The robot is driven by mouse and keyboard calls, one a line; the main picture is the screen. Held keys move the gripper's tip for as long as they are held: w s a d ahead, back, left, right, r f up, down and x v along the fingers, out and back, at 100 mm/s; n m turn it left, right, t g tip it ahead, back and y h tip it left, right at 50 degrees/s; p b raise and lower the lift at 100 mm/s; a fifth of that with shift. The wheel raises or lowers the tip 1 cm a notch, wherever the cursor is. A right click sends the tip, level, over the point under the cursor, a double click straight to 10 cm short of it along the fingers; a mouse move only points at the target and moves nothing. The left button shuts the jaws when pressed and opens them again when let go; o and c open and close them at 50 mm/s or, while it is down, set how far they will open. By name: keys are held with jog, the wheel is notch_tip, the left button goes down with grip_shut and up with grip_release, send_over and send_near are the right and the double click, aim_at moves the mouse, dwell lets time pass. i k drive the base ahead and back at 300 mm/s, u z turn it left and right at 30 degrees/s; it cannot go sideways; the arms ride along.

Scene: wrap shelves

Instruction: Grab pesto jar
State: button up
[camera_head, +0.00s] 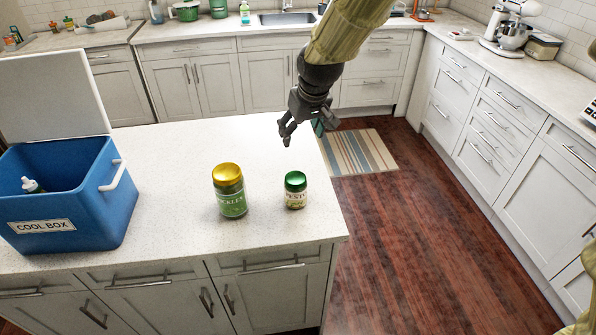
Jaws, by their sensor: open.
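The pesto jar (295,191) is a small jar with a green lid and a pale label. It stands upright on the white island counter, near the right front corner. A taller pickles jar (229,191) with a gold lid and green label stands upright to its left, with a gap between them. My gripper (286,140) is dark grey and open. It hangs above and behind the pesto jar, over the right edge of the counter, with nothing between its fingers and not touching either jar.
A blue cool box (85,215) with its lid raised stands at the left of the island (170,165); a bottle (32,185) shows inside it. The counter behind the jars is clear. The wooden floor and a striped rug (360,152) lie beyond the right edge.

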aim_at(296, 190)
jog(key=i, duration=1)
